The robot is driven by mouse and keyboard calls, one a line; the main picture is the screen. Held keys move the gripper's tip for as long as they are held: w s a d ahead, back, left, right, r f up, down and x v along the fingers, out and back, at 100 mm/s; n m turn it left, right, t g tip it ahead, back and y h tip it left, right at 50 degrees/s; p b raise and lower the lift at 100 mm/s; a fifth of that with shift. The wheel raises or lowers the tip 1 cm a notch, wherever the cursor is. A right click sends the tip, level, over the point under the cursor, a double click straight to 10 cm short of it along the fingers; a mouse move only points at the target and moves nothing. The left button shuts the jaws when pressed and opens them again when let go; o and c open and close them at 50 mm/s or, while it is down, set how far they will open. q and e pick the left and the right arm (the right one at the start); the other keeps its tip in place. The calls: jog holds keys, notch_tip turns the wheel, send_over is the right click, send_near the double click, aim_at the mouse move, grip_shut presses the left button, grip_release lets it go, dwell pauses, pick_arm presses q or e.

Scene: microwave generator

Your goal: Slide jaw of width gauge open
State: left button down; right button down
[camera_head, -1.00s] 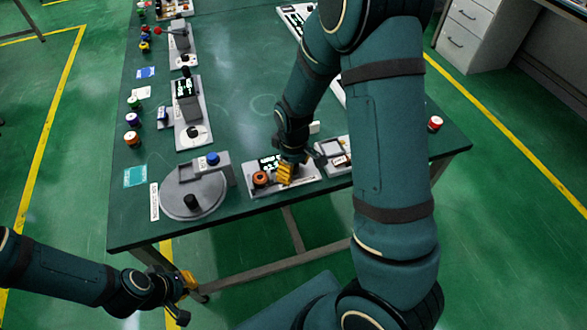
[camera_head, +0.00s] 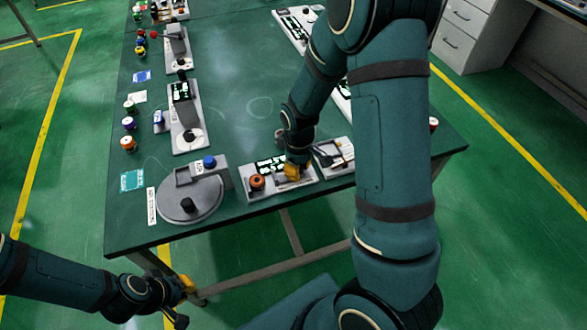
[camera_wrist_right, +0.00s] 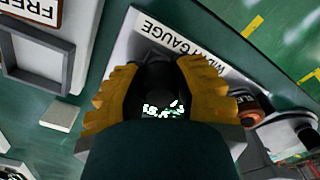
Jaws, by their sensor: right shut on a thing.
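The width gauge (camera_head: 246,193) is a pale grey plate at the table's front edge, with a dark display and an orange-and-black spool (camera_head: 257,182) at its left. Its "WIDTH GAUGE" label (camera_wrist_right: 222,63) shows in the right wrist view. My right gripper (camera_head: 292,172), with yellow fingers, is down at the gauge, right of the spool. In the right wrist view my right gripper (camera_wrist_right: 158,98) is shut on a dark piece, apparently the sliding jaw, mostly hidden between the fingers. My left gripper (camera_head: 184,302) hangs off the table's front left, empty, its fingers apart.
A grey turntable device (camera_head: 170,208) stands left of the gauge. Another plate device (camera_head: 335,157) is close on the right. More devices and small spools line the table's left side. The middle of the green table (camera_head: 235,95) is clear.

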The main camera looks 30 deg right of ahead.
jog(key=c, duration=0.7)
grip_release()
jog(key=shift+w+r, duration=0.1)
notch_tip(320, 180, up, 12)
jog(key=shift+f, duration=0.1)
